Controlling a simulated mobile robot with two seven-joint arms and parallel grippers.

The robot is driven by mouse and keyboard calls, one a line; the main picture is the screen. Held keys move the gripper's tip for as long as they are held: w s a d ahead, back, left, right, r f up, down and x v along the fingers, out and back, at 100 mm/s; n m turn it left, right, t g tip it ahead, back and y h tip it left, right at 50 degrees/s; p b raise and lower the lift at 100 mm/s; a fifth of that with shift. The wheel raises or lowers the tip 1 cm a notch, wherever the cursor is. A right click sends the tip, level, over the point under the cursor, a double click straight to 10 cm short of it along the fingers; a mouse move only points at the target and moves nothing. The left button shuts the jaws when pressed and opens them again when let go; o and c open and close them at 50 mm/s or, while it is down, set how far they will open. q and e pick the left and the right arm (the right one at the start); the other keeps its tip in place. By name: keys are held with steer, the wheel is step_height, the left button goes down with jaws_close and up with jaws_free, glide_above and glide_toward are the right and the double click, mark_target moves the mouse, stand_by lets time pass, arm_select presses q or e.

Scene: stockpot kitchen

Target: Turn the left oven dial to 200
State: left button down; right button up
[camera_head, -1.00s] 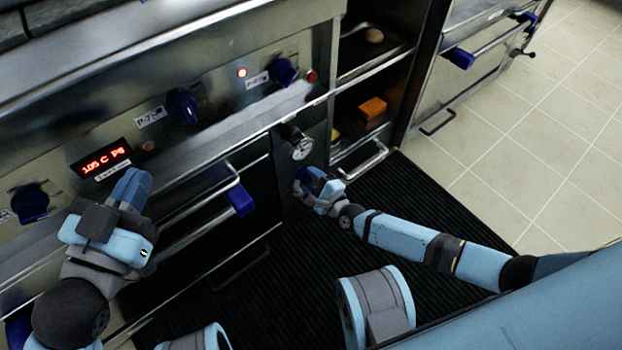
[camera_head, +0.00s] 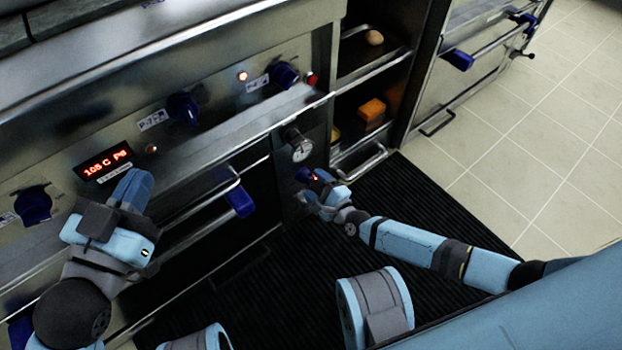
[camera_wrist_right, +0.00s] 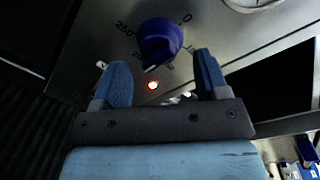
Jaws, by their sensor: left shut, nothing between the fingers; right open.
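A blue dial (camera_wrist_right: 160,41) with a printed scale sits on a steel panel in the right wrist view. A 0 is at its upper right and 250 at its left; its ridge points down-left, but the mark there is not clearly legible. The dial also shows in the head view (camera_head: 303,174). My right gripper (camera_head: 316,183) is open in front of it. In the wrist view its fingertips (camera_wrist_right: 162,75) stand either side of the dial's lower part, apparently clear of it. My left gripper (camera_head: 134,182) is shut and empty near the upper control panel.
A round gauge (camera_head: 301,150) sits above the dial. A lit orange lamp (camera_wrist_right: 153,85) is below it in the wrist view. Several blue knobs (camera_head: 183,107) and a red display (camera_head: 103,160) line the upper panel. A blue-ended oven handle (camera_head: 239,201) juts out left of my right gripper.

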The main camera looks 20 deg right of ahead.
arm_select(q)
steer(key=s+n+p, duration=0.1)
steer(key=s+d+f+n+g+p, duration=0.1)
steer(key=p, duration=0.1)
steer(key=shift+f+n+y, duration=0.2)
steer(key=shift+n+y, duration=0.1)
steer(key=shift+y, duration=0.1)
arm_select(e)
steer(key=v, duration=1.1)
steer(key=shift+s, duration=0.25)
arm_select(q)
steer(key=shift+r, duration=0.1)
arm_select(e)
steer(key=shift+d+r, duration=0.1)
